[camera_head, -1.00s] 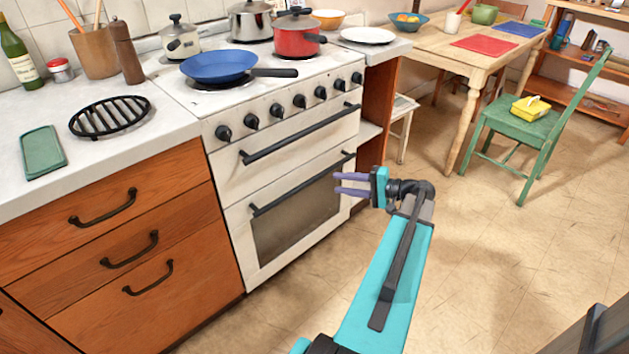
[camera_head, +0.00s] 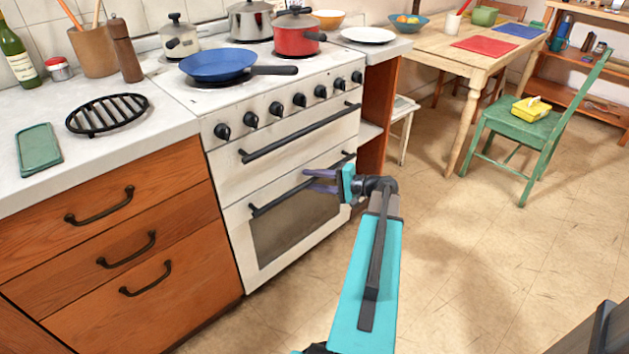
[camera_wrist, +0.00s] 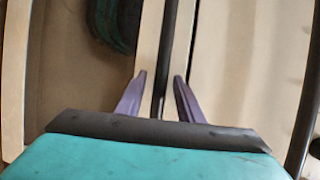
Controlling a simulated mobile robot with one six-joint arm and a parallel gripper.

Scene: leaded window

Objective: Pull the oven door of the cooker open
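The white cooker (camera_head: 232,179) stands against the wall. Its oven door (camera_head: 290,228), with a dark glass window, is closed. A long black handle (camera_head: 268,206) runs across the top of that door. My gripper (camera_head: 306,181) is at the right part of this handle, in front of the door. In the wrist view my gripper's two purple fingers (camera_wrist: 160,97) are apart, with the black handle bar (camera_wrist: 166,62) running between them. A gap shows on each side of the bar, so the fingers do not seem to press on it.
A second black handle (camera_head: 300,132) crosses the cooker's upper panel, below several knobs. A blue frying pan (camera_head: 217,65) and pots stand on top. Wooden drawers (camera_head: 120,240) adjoin on the left. A green chair (camera_head: 527,130) stands at the right. The floor (camera_head: 450,270) in front is clear.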

